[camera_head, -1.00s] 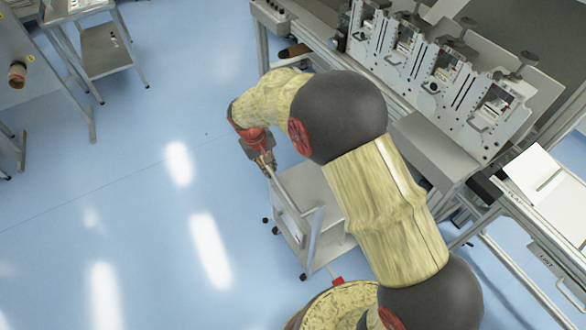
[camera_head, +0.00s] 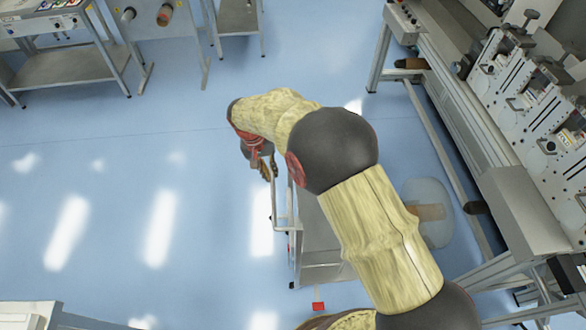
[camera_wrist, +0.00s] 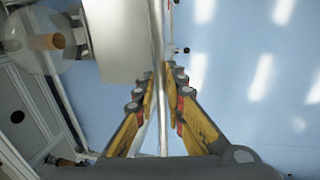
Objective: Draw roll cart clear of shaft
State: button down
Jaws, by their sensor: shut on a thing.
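The roll cart (camera_head: 318,232) is a grey metal cart, partly hidden behind my arm in the head view. My gripper (camera_head: 269,176) is at its left side, at the upright handle bar (camera_head: 275,212). In the wrist view the fingers of my gripper (camera_wrist: 163,82) are shut on the bar (camera_wrist: 157,30), with the cart's flat grey top (camera_wrist: 108,45) to its left. A clear film roll with a brown core (camera_head: 428,212) is right of the cart, beside the machine. It also shows in the wrist view (camera_wrist: 42,42). I cannot make out the shaft clearly.
The converter machine (camera_head: 520,110) runs along the right, its frame legs reaching the floor. Grey tables (camera_head: 75,68) stand at the top left. The blue floor (camera_head: 130,190) left of the cart is clear. Another pale bench edge (camera_head: 30,312) is at the bottom left.

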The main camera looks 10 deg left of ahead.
jog(key=s+a, duration=0.2)
jog(key=a, duration=0.3)
jog(key=shift+a, duration=0.4)
jog(key=c, duration=2)
grip_release()
jog(key=shift+a, duration=0.1)
jog(key=shift+o, duration=0.8)
notch_tip(320, 180, up, 12)
jog(key=a, duration=0.2)
jog(key=shift+s+f, duration=0.15)
jog(key=shift+s, duration=0.15)
jog(key=shift+a, duration=0.1)
